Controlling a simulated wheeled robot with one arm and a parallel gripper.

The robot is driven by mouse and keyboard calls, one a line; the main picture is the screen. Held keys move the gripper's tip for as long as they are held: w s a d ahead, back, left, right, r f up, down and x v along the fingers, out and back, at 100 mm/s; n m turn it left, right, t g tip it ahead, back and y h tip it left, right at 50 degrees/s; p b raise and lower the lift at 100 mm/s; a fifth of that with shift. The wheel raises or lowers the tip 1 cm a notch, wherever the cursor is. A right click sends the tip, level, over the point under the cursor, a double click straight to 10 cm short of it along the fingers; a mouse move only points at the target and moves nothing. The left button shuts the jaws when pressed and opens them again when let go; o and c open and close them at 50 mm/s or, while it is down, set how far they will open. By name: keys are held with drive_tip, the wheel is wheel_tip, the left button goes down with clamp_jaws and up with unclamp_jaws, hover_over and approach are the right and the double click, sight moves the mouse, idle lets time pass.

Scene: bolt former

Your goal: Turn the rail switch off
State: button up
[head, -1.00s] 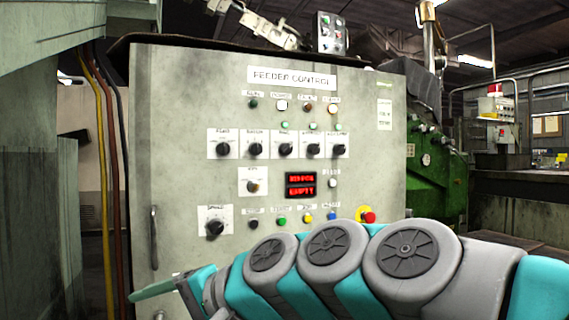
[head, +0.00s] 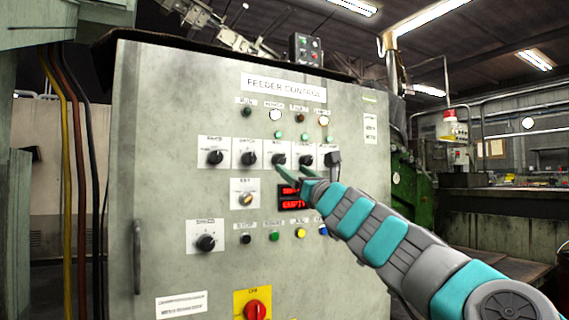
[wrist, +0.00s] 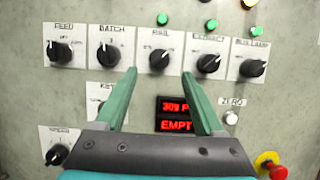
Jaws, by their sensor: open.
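The rail switch is the middle black rotary knob in a row of several. In the wrist view the RAIL knob (wrist: 160,57) sits on a white label plate, just above and between my fingertips. In the head view the rail switch (head: 278,160) shows at the tip of my gripper (head: 293,172). In the wrist view my gripper (wrist: 159,75) is open, with its two green fingers apart on either side below the knob. Nothing is between the fingers. I cannot tell whether they touch the panel. The knob's pointer setting is too small to read surely.
Similar knobs flank it: BATCH (wrist: 108,55) on the left and another knob (wrist: 209,64) on the right. A red-lit display (wrist: 176,115) lies below, partly behind my right finger. A red emergency button (wrist: 270,168) is at lower right. Green lamps sit above.

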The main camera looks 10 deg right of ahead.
sight(282, 162)
drive_tip(key=shift+p+x, duration=0.9)
drive_tip(key=shift+x, duration=2)
clamp_jaws()
